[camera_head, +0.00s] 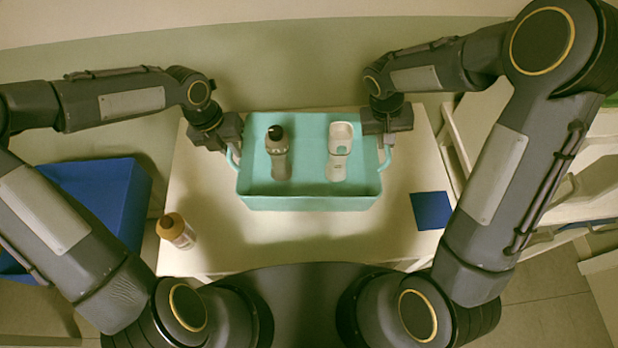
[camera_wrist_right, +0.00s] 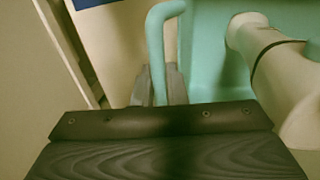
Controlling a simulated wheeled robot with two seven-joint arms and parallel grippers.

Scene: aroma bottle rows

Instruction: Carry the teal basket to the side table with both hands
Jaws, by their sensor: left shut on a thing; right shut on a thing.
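The teal basket (camera_head: 310,203) is over the far middle of a pale table (camera_head: 290,257) in the head view. Two bottles stand in it: a grey-beige one with a black top (camera_head: 278,160) and a pale one with a wide white top (camera_head: 340,165). My left gripper (camera_head: 229,147) is shut on the basket's left handle. My right gripper (camera_head: 385,140) is shut on its right handle, and that teal handle (camera_wrist_right: 158,45) also shows between the fingers in the right wrist view. I cannot tell whether the basket rests on the table or hangs just above it.
A brown-capped bottle (camera_head: 176,231) stands at the table's left edge. A blue square (camera_head: 431,210) lies on the right side. A blue bin (camera_head: 103,199) is on the left, and a pale rack (camera_head: 585,190) is on the right. The table's front middle is clear.

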